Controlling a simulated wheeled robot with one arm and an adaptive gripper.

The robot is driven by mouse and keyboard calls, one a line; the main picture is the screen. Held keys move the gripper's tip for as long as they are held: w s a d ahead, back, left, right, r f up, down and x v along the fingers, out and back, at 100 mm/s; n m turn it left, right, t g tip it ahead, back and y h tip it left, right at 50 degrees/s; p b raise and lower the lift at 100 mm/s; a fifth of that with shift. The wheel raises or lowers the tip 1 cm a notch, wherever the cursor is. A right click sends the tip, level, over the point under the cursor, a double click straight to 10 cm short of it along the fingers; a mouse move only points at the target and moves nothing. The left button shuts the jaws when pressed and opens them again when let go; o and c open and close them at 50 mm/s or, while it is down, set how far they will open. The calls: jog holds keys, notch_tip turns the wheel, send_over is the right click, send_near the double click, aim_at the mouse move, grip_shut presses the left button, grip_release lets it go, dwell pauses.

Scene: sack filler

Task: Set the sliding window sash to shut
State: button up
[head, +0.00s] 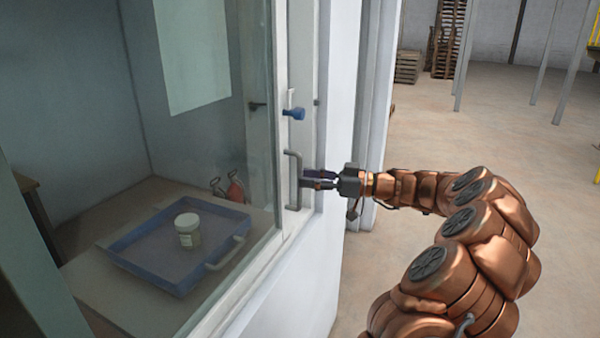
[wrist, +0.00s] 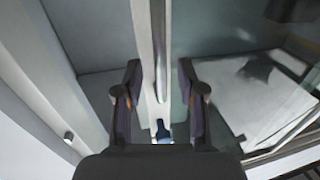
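The sliding window sash (head: 283,120) is a glass pane in a pale frame on the white wall. A vertical grey bar handle (head: 293,180) is on its right stile, with a blue knob (head: 293,113) above it. My gripper (head: 308,180) is at the handle, coming from the right. In the wrist view my gripper (wrist: 160,90) is open, its two dark fingers apart on either side of the pale stile and the grey bar (wrist: 162,45). I cannot tell whether the fingers touch the bar. The blue knob also shows low in the wrist view (wrist: 163,131).
Behind the glass, a blue tray (head: 150,275) holds a white-lidded jar (head: 187,229) on a bench. Red-handled items (head: 235,190) lie behind it. A white wall edge (head: 341,100) stands close to my gripper. The floor at right is open, with pallets (head: 408,67) far back.

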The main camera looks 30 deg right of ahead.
jog(key=shift+p+x, duration=0.4)
jog(key=shift+x, duration=1.05)
grip_shut()
